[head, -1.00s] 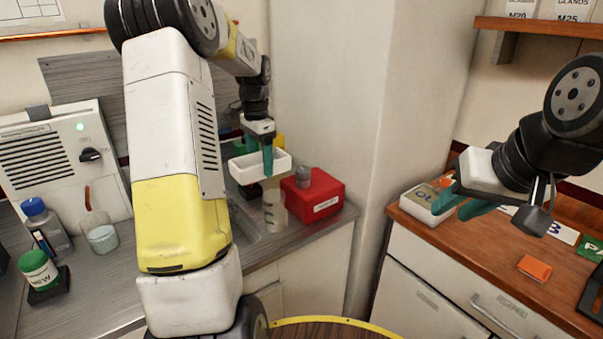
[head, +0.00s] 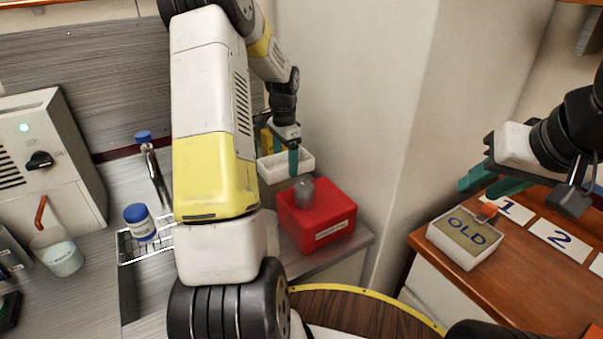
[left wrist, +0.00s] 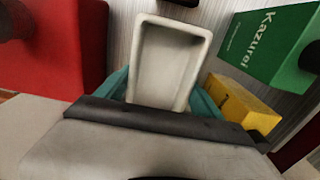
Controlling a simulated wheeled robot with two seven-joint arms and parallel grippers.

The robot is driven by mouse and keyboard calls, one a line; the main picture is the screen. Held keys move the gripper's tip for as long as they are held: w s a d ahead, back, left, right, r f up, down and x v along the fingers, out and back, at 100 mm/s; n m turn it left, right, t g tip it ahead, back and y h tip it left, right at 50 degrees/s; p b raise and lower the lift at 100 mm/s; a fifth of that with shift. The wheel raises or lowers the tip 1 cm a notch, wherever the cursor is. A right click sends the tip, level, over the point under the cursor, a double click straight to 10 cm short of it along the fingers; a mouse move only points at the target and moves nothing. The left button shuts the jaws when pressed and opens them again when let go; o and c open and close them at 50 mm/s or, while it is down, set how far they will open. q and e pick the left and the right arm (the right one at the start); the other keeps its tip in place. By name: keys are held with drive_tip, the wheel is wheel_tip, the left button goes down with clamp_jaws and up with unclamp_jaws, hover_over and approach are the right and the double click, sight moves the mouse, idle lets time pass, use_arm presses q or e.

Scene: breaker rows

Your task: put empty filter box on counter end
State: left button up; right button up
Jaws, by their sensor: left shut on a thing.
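The empty filter box is a small white open tray (head: 270,170). My left gripper (head: 293,160) is shut on it and holds it beside the red box, by the wall. In the left wrist view the white tray (left wrist: 170,62) is empty inside, with the teal fingers at its sides. The grey counter end (head: 350,246) shows to the right of and in front of the red box. My right gripper (head: 485,185) is over the wooden bench at the right, with its teal fingers apart and nothing seen between them.
A red box (head: 318,222) with a grey knob stands near the counter's end. A green box (left wrist: 268,45) and a yellow thing (left wrist: 240,105) lie close to the tray. A wire rack (head: 135,246), a blue-capped jar (head: 139,222) and a beaker (head: 58,252) stand left. A tray marked OLD (head: 465,236) sits right.

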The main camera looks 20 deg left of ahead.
use_arm(q)
drive_tip(key=shift+f, duration=3.3)
drive_tip(key=o, duration=1.5)
drive_tip(key=shift+f, duration=0.15)
